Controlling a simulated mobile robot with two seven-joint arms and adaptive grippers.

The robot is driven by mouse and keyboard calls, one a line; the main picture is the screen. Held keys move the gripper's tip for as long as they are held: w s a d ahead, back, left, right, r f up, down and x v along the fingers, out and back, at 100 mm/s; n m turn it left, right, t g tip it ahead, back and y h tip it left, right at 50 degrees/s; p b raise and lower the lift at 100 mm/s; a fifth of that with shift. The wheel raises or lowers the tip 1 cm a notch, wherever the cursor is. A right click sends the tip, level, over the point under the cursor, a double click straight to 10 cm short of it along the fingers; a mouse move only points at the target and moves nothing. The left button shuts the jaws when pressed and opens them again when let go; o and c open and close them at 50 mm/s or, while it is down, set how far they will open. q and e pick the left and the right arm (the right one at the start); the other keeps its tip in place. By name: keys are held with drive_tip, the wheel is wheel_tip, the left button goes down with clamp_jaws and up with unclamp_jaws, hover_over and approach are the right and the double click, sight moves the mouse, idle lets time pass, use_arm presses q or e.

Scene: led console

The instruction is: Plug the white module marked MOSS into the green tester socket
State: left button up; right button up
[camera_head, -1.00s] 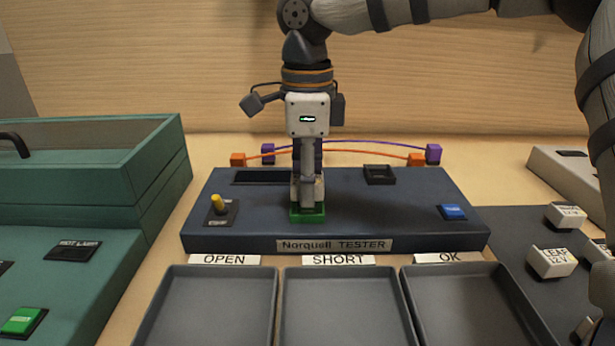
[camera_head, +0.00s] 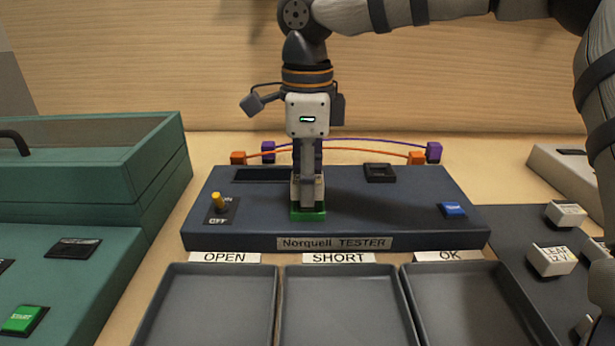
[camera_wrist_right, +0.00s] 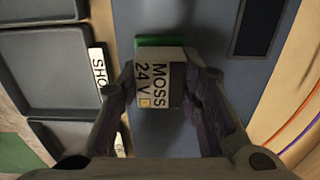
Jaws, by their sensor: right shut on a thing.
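The white module marked MOSS 24V (camera_wrist_right: 151,85) is between the fingers of my right gripper (camera_wrist_right: 160,88) in the right wrist view. In the head view my right gripper (camera_head: 307,190) points straight down, with the module mostly hidden behind its fingers. The green tester socket (camera_head: 307,214) sits on the dark blue Norquell tester (camera_head: 400,215), directly below the gripper. The socket's green edge also shows beside the module in the right wrist view (camera_wrist_right: 160,42). The module appears upright at the socket; how deep it sits cannot be told. My left gripper is not in view.
Trays labelled OPEN (camera_head: 172,270), SHORT (camera_head: 345,270) and OK (camera_head: 450,270) stand in front of the tester. A yellow toggle (camera_head: 217,201) and blue button (camera_head: 453,209) flank the socket. Other white modules (camera_head: 551,260) lie right. Orange and purple wires (camera_head: 350,143) cross behind.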

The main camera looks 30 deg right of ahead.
drive_tip(key=shift+f, duration=0.6)
idle(0.8)
drive_tip(key=o, duration=1.8)
drive_tip(key=shift+r, duration=3.5)
